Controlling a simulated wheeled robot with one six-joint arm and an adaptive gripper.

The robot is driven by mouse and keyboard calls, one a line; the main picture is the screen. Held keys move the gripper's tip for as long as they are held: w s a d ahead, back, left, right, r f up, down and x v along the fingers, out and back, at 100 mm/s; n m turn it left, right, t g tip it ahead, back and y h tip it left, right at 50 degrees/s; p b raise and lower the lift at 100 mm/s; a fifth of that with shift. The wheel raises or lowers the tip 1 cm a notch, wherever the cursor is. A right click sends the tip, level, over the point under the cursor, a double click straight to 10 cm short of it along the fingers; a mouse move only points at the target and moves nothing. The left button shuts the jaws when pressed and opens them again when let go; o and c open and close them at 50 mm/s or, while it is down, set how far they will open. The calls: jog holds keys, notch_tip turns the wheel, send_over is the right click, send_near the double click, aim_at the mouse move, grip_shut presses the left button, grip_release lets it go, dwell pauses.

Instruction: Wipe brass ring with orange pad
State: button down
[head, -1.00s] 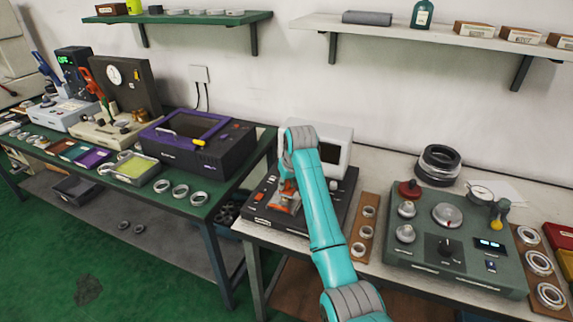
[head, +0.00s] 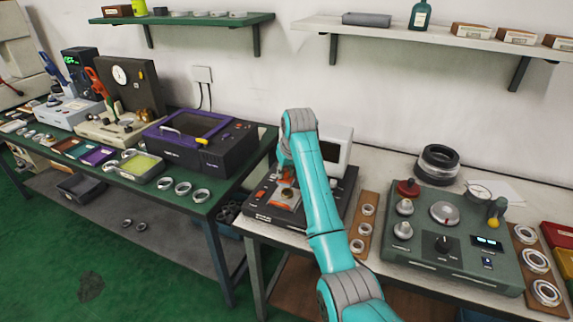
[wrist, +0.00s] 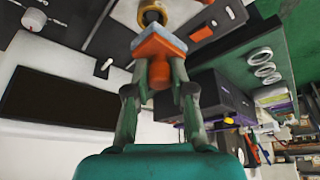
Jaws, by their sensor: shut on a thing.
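My gripper (wrist: 160,68) is shut on the orange pad (wrist: 158,50) by its round orange stem. The pad is a square block with a pale blue-grey layer on its far face. The brass ring (wrist: 152,15) shows just beyond the pad, at the top edge of the wrist view and partly cut off. The pad overlaps the ring's lower edge in this view; I cannot tell whether they touch.
A white box with a dark screen (head: 340,148) stands at the machine's back. A brown board with several rings (head: 366,228) lies to its right, then a green control box (head: 435,260). A purple-lidded machine (head: 200,145) stands on the left bench.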

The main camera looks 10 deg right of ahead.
jog(key=shift+r, duration=1.55)
jog(key=shift+a+f, duration=0.1)
